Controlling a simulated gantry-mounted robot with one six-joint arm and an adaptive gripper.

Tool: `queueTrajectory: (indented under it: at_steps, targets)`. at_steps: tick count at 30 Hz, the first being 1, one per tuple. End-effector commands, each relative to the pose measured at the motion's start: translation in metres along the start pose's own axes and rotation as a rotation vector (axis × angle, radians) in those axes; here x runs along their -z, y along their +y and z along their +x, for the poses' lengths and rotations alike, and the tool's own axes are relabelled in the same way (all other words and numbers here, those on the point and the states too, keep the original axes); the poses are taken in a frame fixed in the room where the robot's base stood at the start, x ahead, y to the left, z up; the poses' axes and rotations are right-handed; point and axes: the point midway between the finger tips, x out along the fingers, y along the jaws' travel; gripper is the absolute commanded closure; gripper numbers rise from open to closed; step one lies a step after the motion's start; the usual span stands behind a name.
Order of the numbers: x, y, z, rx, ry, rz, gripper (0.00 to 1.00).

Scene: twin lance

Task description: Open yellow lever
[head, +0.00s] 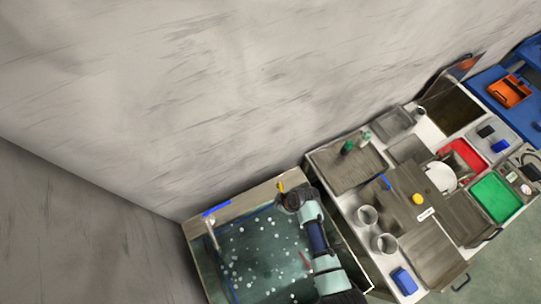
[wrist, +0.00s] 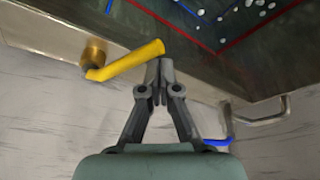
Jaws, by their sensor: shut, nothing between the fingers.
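The yellow lever (wrist: 128,61) sticks out from a round brass fitting (wrist: 93,52) on the side of the metal tank in the wrist view. Its free end points up and right, just beside the tips of my gripper (wrist: 159,64). The fingers are shut with nothing between them. I cannot tell whether a fingertip touches the lever. In the head view the yellow lever (head: 281,187) shows small at the tank's upper edge, just left of my gripper (head: 286,196), whose fingers are too small to make out there.
The tank (head: 265,255) holds dark water with many white specks. A blue handle (head: 216,209) sits at its upper left corner, also seen as a blue lever (wrist: 217,142) in the wrist view. A cluttered counter (head: 400,290) stands right of the tank, and a grey wall (head: 190,90) rises behind.

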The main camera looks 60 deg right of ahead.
Motion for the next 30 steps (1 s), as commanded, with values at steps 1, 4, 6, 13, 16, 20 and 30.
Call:
queueTrajectory:
  at_steps: [1, 4, 6, 13, 16, 20, 30]
  targets:
    - [-0.004, 0.002, -0.002, -0.001, 0.0, 0.003, 1.0]
    - [-0.01, 0.005, -0.004, -0.002, -0.001, 0.004, 1.0]
    - [-0.013, 0.007, -0.005, -0.002, -0.001, 0.003, 1.0]
    - [-0.02, 0.012, -0.007, -0.001, -0.002, 0.003, 1.0]
    - [-0.022, 0.013, -0.008, -0.002, -0.002, 0.002, 1.0]
    - [-0.023, 0.014, -0.008, -0.002, -0.003, 0.002, 1.0]
    - [-0.024, 0.014, -0.008, -0.003, -0.005, 0.003, 1.0]
